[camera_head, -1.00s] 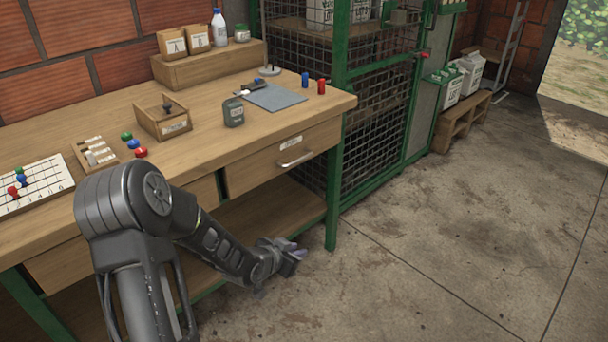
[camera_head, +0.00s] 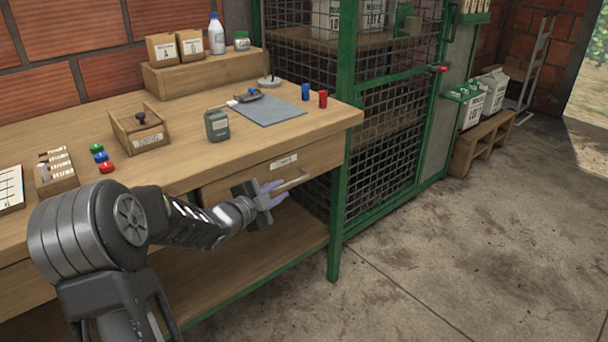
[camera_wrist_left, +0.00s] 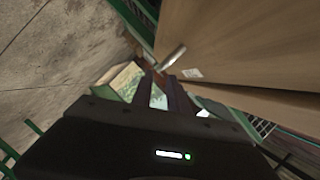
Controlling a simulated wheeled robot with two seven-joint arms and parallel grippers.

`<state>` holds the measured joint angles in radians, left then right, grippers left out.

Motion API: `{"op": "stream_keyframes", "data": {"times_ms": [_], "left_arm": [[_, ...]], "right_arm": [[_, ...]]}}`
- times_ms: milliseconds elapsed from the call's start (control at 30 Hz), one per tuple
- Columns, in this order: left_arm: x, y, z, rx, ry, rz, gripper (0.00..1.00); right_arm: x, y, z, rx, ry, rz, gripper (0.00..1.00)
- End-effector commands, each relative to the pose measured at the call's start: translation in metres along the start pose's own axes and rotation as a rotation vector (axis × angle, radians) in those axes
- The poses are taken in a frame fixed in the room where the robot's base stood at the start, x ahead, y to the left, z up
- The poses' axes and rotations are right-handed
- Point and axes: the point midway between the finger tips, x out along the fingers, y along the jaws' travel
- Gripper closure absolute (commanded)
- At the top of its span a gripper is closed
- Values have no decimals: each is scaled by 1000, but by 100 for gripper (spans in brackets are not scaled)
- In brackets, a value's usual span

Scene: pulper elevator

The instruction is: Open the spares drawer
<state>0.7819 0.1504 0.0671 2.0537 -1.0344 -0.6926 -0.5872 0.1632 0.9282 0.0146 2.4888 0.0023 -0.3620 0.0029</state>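The drawer (camera_head: 235,185) with a white label (camera_head: 283,161) sits under the right end of the workbench. Its front looks flush and shut. Its metal bar handle (camera_head: 294,181) shows just right of my left gripper (camera_head: 273,194); the handle also shows in the left wrist view (camera_wrist_left: 172,57), just beyond the fingertips (camera_wrist_left: 165,82). My left gripper is open, with a gap between its fingers, and nothing shows held in it. It covers part of the drawer front; I cannot tell whether it touches the handle. My right gripper is not in view.
The workbench top (camera_head: 190,170) holds a grey-green canister (camera_head: 217,125), a blue-grey mat (camera_head: 270,110), a small wooden box (camera_head: 138,128) and coloured pieces. A green bench leg (camera_head: 335,235) and mesh cage (camera_head: 390,140) stand to the right. The concrete floor (camera_head: 440,260) in front is clear.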

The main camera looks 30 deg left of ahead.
Motion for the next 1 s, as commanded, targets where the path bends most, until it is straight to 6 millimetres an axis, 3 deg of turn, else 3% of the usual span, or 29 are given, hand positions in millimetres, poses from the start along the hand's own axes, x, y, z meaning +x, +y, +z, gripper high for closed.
{"op": "stream_keyframes", "data": {"times_ms": [467, 1000], "left_arm": [[4, 1, 0, 1, 0, 1, 80], [73, 2, 0, 0, 1, 0, 80]], "right_arm": [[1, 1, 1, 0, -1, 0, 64], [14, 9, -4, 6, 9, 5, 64]]}}
